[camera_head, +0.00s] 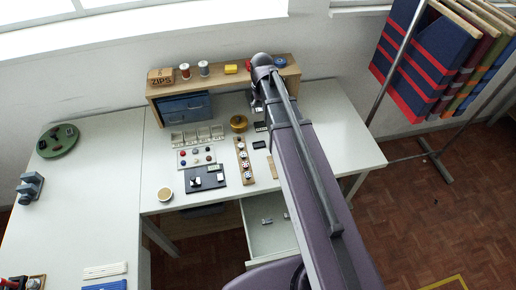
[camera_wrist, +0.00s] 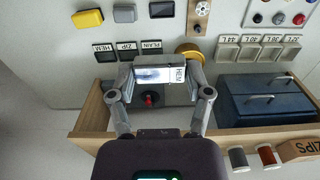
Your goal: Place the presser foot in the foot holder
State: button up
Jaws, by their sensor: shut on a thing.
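The presser foot (camera_wrist: 153,75) is a small silver-white piece with a HEM label at one end. In the wrist view my gripper (camera_wrist: 158,77) is shut on it, with a finger at each side, above the back of the table. In the head view my gripper (camera_head: 257,104) is small and mostly behind my arm, and the foot cannot be made out. Black label plates HEM (camera_wrist: 105,54), ZIP (camera_wrist: 127,51) and PLAIN (camera_wrist: 151,48) lie beyond the fingers. A dark piece with a red knob (camera_wrist: 150,99) is partly hidden below the foot. I cannot tell which piece is the foot holder.
A wooden shelf (camera_head: 174,94) with a blue drawer box (camera_head: 187,108) stands along the back wall. A brass round tin (camera_wrist: 190,50) sits beside the right finger. Button trays (camera_wrist: 257,48), a yellow block (camera_wrist: 88,18) and a bobbin strip (camera_head: 243,160) occupy nearby table space.

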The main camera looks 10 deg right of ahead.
jog(key=s+f+b, duration=0.4)
jog(key=f+b, duration=0.1)
jog(key=s+d+f+b, duration=0.1)
jog(key=s+f+b, duration=0.4)
jog(key=f+b, duration=0.1)
jog(key=s+d+f+b, duration=0.1)
jog(key=s+f+b, duration=0.3)
jog(key=f+b, duration=0.1)
jog(key=shift+s+d+f, duration=0.15)
jog(key=shift+s+f, duration=0.15)
jog(key=shift+f, duration=0.45)
jog(key=b, duration=0.2)
send_over(259, 145)
jog(key=s, duration=0.1)
jog(key=shift+s+d+f, duration=0.1)
jog(key=shift+f, duration=0.55)
jog(key=shift+w, duration=0.45)
jog(key=shift+w+f, duration=0.2)
jog(key=shift+w, duration=0.1)
jog(key=shift+s+f+b, duration=0.15)
jog(key=shift+f+b, duration=1.5)
jog(key=shift+b, duration=0.05)
jog(key=shift+f, duration=0.2)
